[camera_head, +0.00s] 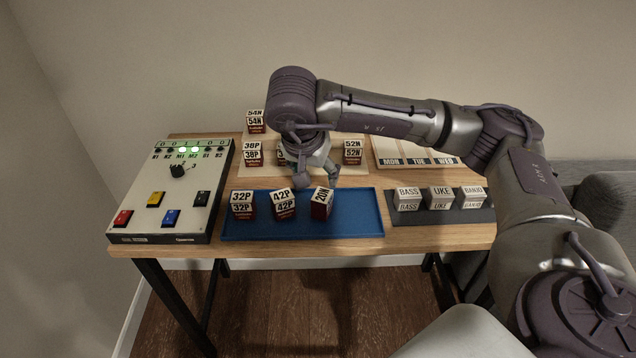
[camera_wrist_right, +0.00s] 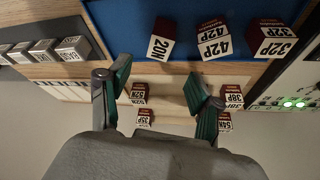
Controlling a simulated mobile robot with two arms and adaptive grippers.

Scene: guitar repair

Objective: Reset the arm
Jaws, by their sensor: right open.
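My right arm reaches in from the right across the table. Its gripper (camera_head: 318,176) hangs above the table, just behind the blue tray (camera_head: 370,215). In the right wrist view the gripper (camera_wrist_right: 158,90) has its two fingers spread apart with nothing between them. On the tray are the 32P box (camera_head: 242,205), the 42P box (camera_head: 284,205) and the 20N box (camera_head: 321,204), which sits turned. The gripper is apart from these boxes. My left gripper is not in view.
Behind the tray stand the 38P box (camera_head: 252,154), the 52N box (camera_head: 352,152) and the 54N box (camera_head: 255,122); the arm partly hides this area. A switch panel (camera_head: 140,210) is at left. The BASS, UKE and BANJO blocks (camera_head: 440,198) sit at right, before a day chart (camera_head: 416,152).

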